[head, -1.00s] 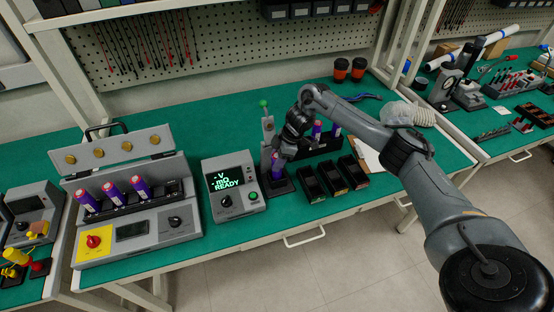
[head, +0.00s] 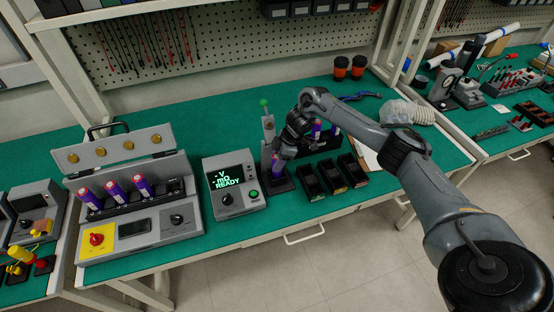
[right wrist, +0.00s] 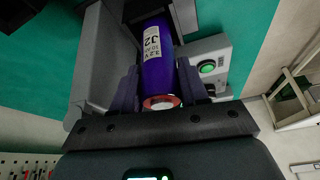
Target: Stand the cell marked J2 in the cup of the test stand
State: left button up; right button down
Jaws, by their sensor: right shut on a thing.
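The purple cell marked J2 (right wrist: 158,60) is between the two fingers of my right gripper (right wrist: 155,88), with its label facing the wrist camera. In the head view my right gripper (head: 281,152) is shut on this cell (head: 276,168) at the test stand. The cell looks roughly upright over the dark base of the stand. The test stand (head: 268,128) has a grey column with a green knob on top. The cup is hidden by the cell and the gripper, so I cannot tell whether the cell touches its bottom. My left gripper is not in view.
A meter (head: 235,186) reading READY stands just left of the test stand. Several dark bins (head: 331,176) sit to the right, with more purple cells (head: 316,130) in a rack behind the arm. A charger box (head: 140,215) holding 3 cells stands at the left.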

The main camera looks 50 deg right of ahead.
aim_at(276, 155)
jog(key=shift+f+p, duration=0.15)
jog(key=shift+p, duration=0.2)
dwell(0.3)
jog(key=shift+c, duration=2.4)
grip_release()
notch_tip(276, 155, up, 4)
jog(key=p, duration=0.4)
jog(key=shift+f, duration=0.1)
notch_tip(276, 155, up, 2)
jog(key=p, duration=0.3)
